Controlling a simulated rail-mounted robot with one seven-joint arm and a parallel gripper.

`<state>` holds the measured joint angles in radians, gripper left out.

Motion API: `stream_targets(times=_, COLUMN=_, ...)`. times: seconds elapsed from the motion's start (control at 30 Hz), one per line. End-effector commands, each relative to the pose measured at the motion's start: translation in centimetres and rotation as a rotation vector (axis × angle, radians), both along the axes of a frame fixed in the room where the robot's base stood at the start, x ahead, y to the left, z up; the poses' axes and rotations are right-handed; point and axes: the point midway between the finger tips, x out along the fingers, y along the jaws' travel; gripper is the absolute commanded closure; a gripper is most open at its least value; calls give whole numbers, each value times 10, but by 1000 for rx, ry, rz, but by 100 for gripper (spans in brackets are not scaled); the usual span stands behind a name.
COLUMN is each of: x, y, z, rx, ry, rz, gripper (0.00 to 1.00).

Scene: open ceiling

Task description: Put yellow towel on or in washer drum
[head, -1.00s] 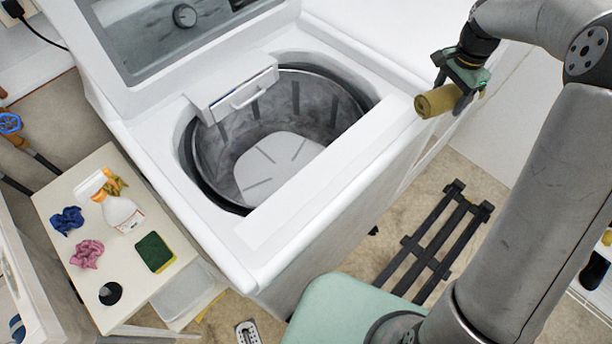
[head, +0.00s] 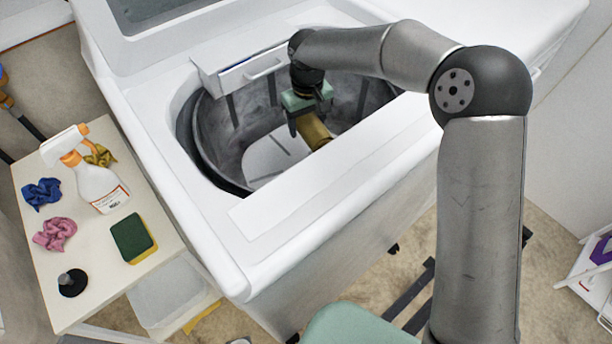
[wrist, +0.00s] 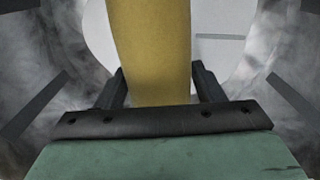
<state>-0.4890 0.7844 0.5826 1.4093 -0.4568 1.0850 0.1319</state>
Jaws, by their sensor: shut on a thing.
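The rolled yellow towel (head: 315,131) is held in my gripper (head: 308,118) over the open washer drum (head: 222,135). In the wrist view the towel (wrist: 150,50) runs between the two dark fingers of my gripper (wrist: 160,85), which are shut on it. The grey drum wall and its pale bottom (wrist: 220,45) show behind the towel. In the head view the gripper and towel appear inside the drum's opening, towards its right side. I cannot tell how far the towel is above the drum bottom. The washer's front rim hides part of the drum.
A small table (head: 95,290) at the left carries a spray bottle (head: 95,180), a green sponge (head: 133,238), a black stopper (head: 72,283) and blue, pink and yellow cloths. The washer's white front rim (head: 320,155) and the dispenser at the drum's back edge (head: 255,68) border the opening.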

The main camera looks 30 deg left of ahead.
Motion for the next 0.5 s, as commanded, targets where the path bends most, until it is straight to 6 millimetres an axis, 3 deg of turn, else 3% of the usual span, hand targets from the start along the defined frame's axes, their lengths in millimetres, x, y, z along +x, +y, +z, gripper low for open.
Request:
stream_targets(times=0.03, x=-8, y=8, z=-22, rx=1, ry=1, rz=75, gripper=74)
stream_targets(times=0.2, x=-21, y=21, z=-43, rx=4, ry=1, rz=219, gripper=74)
stream_targets(times=0.37, x=-23, y=21, z=-63, rx=3, ry=1, rz=239, gripper=74)
stream_targets(times=0.5, x=-23, y=21, z=-90, rx=2, ry=3, rz=237, gripper=74)
